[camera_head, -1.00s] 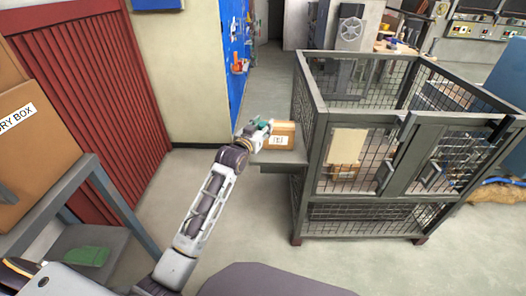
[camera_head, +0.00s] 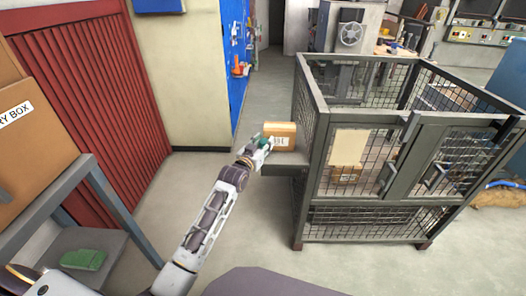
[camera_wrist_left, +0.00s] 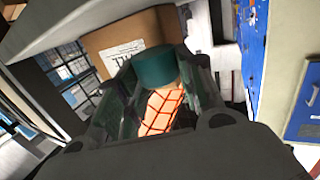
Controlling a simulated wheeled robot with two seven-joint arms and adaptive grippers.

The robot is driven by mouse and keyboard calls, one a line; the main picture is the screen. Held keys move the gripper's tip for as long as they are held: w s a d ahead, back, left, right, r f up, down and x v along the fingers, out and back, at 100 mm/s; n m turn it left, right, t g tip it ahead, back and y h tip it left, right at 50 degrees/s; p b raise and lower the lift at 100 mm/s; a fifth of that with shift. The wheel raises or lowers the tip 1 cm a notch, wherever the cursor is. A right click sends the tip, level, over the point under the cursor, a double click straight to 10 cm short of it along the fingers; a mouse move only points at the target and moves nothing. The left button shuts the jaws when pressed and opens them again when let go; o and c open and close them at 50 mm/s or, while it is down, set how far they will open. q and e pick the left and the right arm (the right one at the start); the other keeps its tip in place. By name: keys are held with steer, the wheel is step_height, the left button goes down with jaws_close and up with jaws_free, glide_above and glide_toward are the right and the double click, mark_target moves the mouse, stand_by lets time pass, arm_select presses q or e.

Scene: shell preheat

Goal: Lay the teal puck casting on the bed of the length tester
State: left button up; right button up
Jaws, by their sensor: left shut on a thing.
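My left gripper (camera_head: 264,145) reaches out over a grey ledge (camera_head: 286,163) beside the wire cage. In the left wrist view the teal puck casting (camera_wrist_left: 155,67) is a short cylinder between the fingers, and the left gripper (camera_wrist_left: 150,85) is shut on it. In the head view the puck is small and partly hidden by the gripper. I cannot pick out a length tester with certainty. My right gripper is not in view.
A cardboard box (camera_head: 280,130) with a white label stands on the ledge just behind my left gripper; it shows close in the wrist view (camera_wrist_left: 120,43). The wire cage (camera_head: 312,130) stands to the right. A green item (camera_head: 83,259) lies on the lower left shelf.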

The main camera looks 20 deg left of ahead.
arm_select(q)
step_height(320, 180, down, 4)
steer(key=shift+r+b, duration=0.25)
steer(key=shift+b, duration=0.25)
steer(key=shift+f, duration=0.15)
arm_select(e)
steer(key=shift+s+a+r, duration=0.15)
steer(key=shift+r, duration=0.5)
arm_select(q)
steer(key=o, duration=1.1)
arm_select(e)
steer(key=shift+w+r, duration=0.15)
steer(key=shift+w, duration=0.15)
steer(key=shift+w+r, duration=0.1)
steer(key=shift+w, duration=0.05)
arm_select(q)
steer(key=shift+s, duration=0.1)
